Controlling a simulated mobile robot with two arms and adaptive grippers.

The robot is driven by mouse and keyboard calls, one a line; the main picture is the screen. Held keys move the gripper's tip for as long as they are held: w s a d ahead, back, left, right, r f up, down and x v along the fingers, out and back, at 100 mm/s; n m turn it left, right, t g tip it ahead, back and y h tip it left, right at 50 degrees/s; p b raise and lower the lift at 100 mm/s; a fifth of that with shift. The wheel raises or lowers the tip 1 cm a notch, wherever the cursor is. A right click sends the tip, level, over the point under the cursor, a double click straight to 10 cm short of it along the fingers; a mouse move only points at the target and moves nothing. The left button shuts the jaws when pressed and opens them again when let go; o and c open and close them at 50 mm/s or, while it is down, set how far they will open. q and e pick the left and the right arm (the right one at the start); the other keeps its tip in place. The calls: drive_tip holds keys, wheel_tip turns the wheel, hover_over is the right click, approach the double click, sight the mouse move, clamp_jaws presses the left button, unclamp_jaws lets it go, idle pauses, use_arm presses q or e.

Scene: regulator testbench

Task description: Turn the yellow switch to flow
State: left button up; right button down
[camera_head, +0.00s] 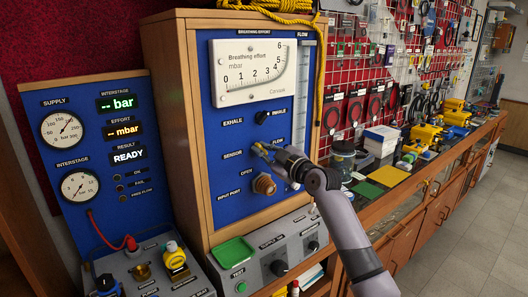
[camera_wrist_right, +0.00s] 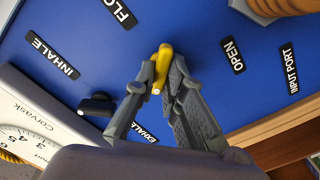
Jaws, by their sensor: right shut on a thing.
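The yellow switch (camera_head: 259,149) is on the blue panel, between the SENSOR label (camera_head: 232,154) and the FLOW label (camera_head: 277,141). My right gripper (camera_head: 267,152) is at the panel, shut on the switch. In the right wrist view, the fingers (camera_wrist_right: 164,74) close on both sides of the yellow switch (camera_wrist_right: 164,54). Its white-marked end points toward the bottom of that view, away from the FLOW label (camera_wrist_right: 119,12). The gripper hides the SENSOR label there and part of the switch. My left gripper is not in view.
A black exhale/inhale knob (camera_head: 262,117) is just above, and a brass port (camera_head: 264,185) just below the switch. A gauge (camera_head: 254,72) tops the panel. A green tray (camera_head: 234,252) lies below. A cluttered workbench (camera_head: 420,180) runs off to the right.

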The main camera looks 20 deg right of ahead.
drive_tip(key=m, duration=0.8)
drive_tip(key=shift+w+d+m, duration=0.1)
drive_tip(key=shift+d+m, duration=0.05)
drive_tip(key=shift+m, duration=0.15)
drive_tip(key=m+p, duration=0.1)
drive_tip(key=m, duration=0.2)
drive_tip(key=shift+m, duration=0.3)
drive_tip(key=m+p, duration=0.1)
drive_tip(key=m, duration=0.3)
drive_tip(key=shift+d+m+p, duration=0.15)
drive_tip(key=shift+m+p, duration=0.15)
drive_tip(key=shift+p, duration=0.05)
drive_tip(key=c, duration=1.7)
unclamp_jaws()
drive_tip(key=shift+o, duration=0.2)
